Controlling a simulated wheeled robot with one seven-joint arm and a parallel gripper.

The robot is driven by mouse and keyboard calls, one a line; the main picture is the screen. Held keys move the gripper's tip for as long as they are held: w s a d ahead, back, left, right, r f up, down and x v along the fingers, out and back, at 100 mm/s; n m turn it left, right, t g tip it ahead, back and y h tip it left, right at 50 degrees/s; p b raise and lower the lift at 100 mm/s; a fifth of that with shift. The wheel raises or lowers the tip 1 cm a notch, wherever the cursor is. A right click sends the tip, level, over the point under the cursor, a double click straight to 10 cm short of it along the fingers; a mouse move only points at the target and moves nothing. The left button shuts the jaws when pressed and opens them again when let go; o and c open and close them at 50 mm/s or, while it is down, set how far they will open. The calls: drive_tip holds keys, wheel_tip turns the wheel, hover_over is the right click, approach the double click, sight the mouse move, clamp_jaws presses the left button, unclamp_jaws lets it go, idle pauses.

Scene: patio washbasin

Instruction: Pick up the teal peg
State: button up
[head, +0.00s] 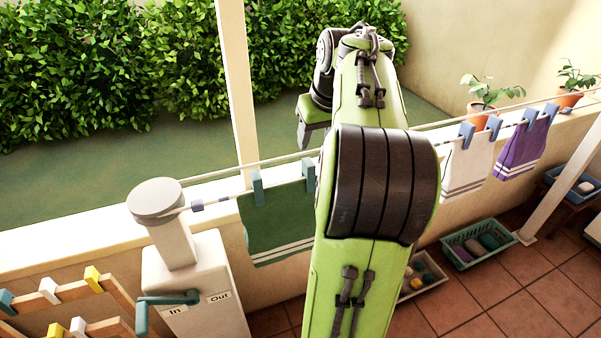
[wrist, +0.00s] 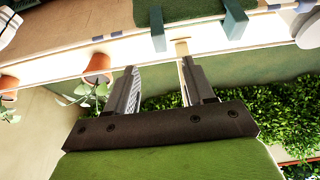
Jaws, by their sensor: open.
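A teal peg (head: 5,302) sits on the wooden rack at the lower left of the head view, cut by the picture's edge. Two blue-teal pegs, one on the left (head: 257,188) and one on the right (head: 309,176), clip the green towel (head: 275,222) to the line. In the wrist view two teal pegs, one (wrist: 157,28) and another (wrist: 235,20), show at the top beside the green cloth (wrist: 195,9). My gripper (wrist: 160,72) is open, with nothing between its fingers, and apart from these pegs. In the head view my arm hides most of it.
The line runs from a grey post (head: 156,200) with a crank (head: 160,302) rightward along the low wall. A white towel (head: 467,165) and a purple towel (head: 521,148) hang there too. Potted plants (head: 481,115) stand on the wall. A green basket (head: 478,244) is on the floor.

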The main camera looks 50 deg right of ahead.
sight(309, 162)
drive_tip(key=x, duration=0.6)
drive_tip(key=shift+w+d+f+b, duration=0.1)
drive_tip(key=shift+w+d+b, duration=0.05)
drive_tip(key=shift+d+b, duration=0.15)
drive_tip(key=x, duration=0.4)
drive_tip(key=shift+a+f, duration=0.25)
drive_tip(key=shift+f, duration=0.2)
drive_tip(key=shift+w+d+f, duration=0.1)
drive_tip(key=shift+d+f, duration=0.1)
drive_tip(key=shift+f, duration=0.05)
drive_tip(key=shift+a+r, duration=0.1)
drive_tip(key=shift+c, duration=1.1)
clamp_jaws()
drive_tip(key=shift+r, duration=0.1)
wheel_tip(309, 162, up, 10)
drive_tip(key=shift+f+p, duration=0.1)
drive_tip(key=shift+p, duration=0.8)
